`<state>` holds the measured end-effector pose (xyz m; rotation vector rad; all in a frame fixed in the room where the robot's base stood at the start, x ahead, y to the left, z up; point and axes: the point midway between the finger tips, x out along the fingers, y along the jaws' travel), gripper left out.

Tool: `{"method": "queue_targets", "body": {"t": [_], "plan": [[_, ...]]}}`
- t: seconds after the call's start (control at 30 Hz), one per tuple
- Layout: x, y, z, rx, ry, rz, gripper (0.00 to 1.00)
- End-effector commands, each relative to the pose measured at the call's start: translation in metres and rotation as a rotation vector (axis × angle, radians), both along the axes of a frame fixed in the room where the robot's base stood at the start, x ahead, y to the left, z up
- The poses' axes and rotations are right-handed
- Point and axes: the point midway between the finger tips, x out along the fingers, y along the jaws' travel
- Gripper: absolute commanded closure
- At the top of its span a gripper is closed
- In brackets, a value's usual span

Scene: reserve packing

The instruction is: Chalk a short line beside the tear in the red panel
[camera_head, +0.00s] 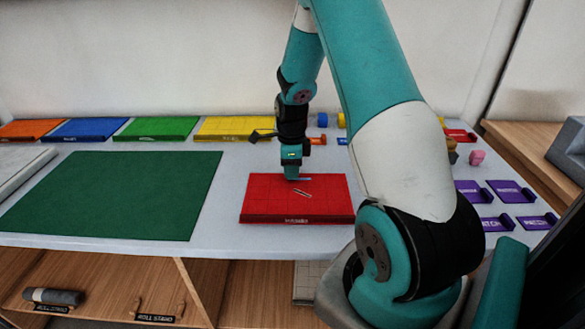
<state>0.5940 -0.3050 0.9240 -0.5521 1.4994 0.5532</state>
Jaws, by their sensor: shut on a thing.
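The red panel (260,205) lies flat on the pale table in the middle of the view. A short slanted pale mark (303,193) shows near its middle; it looks like the tear, perhaps with a line beside it, but it is too small to tell them apart. My gripper (292,176) points down over the back half of the panel, just behind the mark. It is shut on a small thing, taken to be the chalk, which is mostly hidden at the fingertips. I cannot tell whether its tip touches the panel.
A large green mat (115,195) lies to the left. Orange, blue, green and yellow panels (240,127) line the back. My arm covers the table right of the red panel.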

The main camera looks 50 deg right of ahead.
Motion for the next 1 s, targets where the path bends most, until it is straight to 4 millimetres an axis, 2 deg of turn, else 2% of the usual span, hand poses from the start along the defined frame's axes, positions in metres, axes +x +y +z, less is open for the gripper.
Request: {"method": "queue_targets", "body": {"t": [0.17, 0.7, 1.0], "plan": [[0.000, 0.000, 0.013, -0.001, -0.001, 0.000, 0.90], [0.000, 0.000, 0.090, -0.001, -0.001, 0.000, 0.90], [0.000, 0.000, 0.090, 0.000, 0.000, 0.000, 0.90]]}}
